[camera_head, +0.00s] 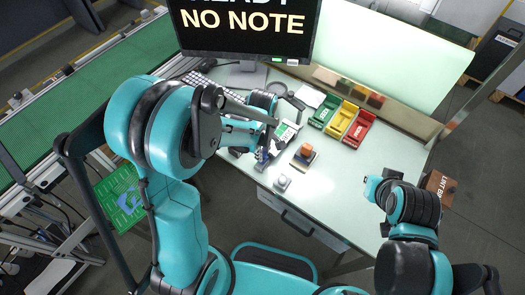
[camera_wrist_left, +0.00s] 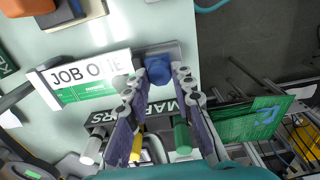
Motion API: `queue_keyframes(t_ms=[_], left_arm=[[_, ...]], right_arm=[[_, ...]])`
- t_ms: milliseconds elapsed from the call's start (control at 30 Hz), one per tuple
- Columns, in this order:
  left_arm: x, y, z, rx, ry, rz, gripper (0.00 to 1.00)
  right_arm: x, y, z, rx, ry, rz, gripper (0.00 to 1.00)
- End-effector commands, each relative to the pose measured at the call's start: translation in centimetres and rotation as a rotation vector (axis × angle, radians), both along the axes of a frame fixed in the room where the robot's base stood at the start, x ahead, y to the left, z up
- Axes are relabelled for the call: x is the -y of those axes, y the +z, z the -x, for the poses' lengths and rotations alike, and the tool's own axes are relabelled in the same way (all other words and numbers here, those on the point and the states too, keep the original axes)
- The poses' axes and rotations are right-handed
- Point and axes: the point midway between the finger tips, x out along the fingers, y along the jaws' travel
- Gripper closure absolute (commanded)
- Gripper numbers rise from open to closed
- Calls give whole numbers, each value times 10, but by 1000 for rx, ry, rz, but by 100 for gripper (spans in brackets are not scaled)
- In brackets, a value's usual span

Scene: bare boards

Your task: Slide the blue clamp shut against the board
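The blue clamp (camera_wrist_left: 160,71) sits on a grey plate at the right end of the white and green JOB ONE board (camera_wrist_left: 85,80) in the left wrist view. In the head view the board (camera_head: 286,133) lies on the table, partly hidden by my left arm. The clamp (camera_head: 262,158) is small and partly covered there. My left gripper (camera_wrist_left: 160,75) has its fingers on either side of the clamp, apart, with a narrow gap seeming to show; firm contact cannot be made out. My right arm is at the right of the head view, but I cannot make out its gripper.
A marker holder (camera_wrist_left: 140,106) with several markers is under the left fingers. On the table (camera_head: 335,185) stand green, yellow and red bins (camera_head: 344,120), an orange piece on a dark base (camera_head: 305,155) and a small white object (camera_head: 282,182). A monitor (camera_head: 245,30) is behind.

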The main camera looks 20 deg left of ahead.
Motion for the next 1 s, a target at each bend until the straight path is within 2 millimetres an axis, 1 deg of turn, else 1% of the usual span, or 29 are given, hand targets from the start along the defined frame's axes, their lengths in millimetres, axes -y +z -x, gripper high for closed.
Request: queue_keyframes(t_ms=[200,267,433,667,700,767,800,1000], left_arm=[[-1,0,2,0,0,0,100],[-3,0,8,0,1,0,100],[-11,-1,30,-1,1,0,100],[-12,0,32,-5,0,-2,100],[-12,-1,32,-5,0,-2,74],[-12,-1,32,-5,0,-1,58],[-11,-1,32,-5,0,-2,55],[-11,0,31,-2,0,-1,55]], right_arm=[[0,0,0,0,0,0,100],[0,-1,0,0,0,0,100],[0,-3,0,0,0,0,100],[0,-3,0,0,0,0,100],[0,-3,0,0,0,0,100],[0,-3,0,0,0,0,100],[0,-3,0,0,0,0,100],[0,-3,0,0,0,0,100]])
